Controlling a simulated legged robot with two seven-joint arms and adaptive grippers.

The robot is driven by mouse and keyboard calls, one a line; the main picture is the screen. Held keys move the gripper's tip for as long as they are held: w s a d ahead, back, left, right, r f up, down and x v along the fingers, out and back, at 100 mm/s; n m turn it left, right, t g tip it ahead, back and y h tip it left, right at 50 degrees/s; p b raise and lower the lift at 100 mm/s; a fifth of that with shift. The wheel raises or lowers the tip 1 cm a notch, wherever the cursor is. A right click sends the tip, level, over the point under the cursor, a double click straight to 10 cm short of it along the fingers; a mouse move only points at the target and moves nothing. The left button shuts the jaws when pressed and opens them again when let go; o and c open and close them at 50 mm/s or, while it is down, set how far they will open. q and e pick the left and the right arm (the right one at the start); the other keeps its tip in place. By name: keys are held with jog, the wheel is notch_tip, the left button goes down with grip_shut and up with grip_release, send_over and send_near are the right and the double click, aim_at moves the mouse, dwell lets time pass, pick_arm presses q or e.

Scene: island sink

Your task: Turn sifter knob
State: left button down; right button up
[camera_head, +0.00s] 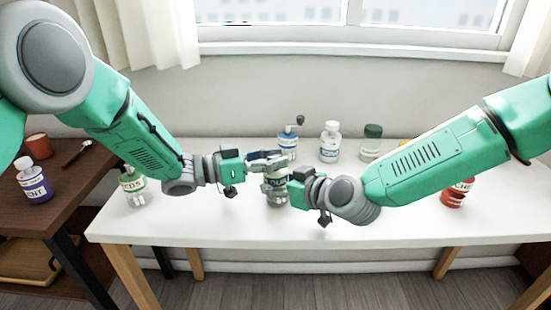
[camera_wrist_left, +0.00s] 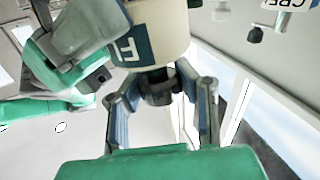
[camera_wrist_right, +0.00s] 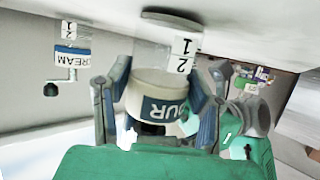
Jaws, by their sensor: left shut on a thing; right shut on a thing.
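The sifter (camera_head: 277,199) is a pale, jar-like container with a dark FLOUR label, near the middle of the white table. My right gripper (camera_head: 282,185) is shut around its body; the right wrist view shows both fingers on either side of the sifter (camera_wrist_right: 165,92). My left gripper (camera_head: 264,162) is at the sifter's upper part. In the left wrist view its fingers (camera_wrist_left: 160,95) close on a dark knob (camera_wrist_left: 158,88) at the sifter's end, beside the label. The fingers hide part of the sifter in the head view.
A blue-labelled container (camera_head: 288,143) with a crank stands close behind the grippers. A white bottle (camera_head: 330,145) and a green-capped jar (camera_head: 371,146) stand to its right. A green-labelled bottle (camera_head: 134,188) is at left, a red jar (camera_head: 455,195) at right. The table's front is clear.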

aim_at(276, 154)
pick_arm(q)
jog(key=m+g, duration=0.1)
jog(key=g, duration=0.1)
jog(key=m+g, duration=0.2)
jog(key=g, duration=0.1)
jog(key=m+g+h, duration=0.1)
jog(key=m+g, duration=0.1)
jog(key=shift+w+a+f, duration=0.2)
jog(key=shift+w, duration=0.05)
jog(key=shift+w+m+g+y, duration=0.15)
jog(key=shift+m+g+y, duration=0.15)
jog(key=shift+m+g, duration=1.2)
jog(key=shift+g, duration=0.6)
jog(key=shift+s+d+f+g, duration=0.1)
jog(key=shift+s+g, duration=0.15)
jog(key=shift+g, duration=0.35)
jog(key=c, duration=1.1)
grip_release()
jog(key=shift+d, duration=0.1)
notch_tip(276, 154, up, 10)
jog(key=shift+r, duration=0.1)
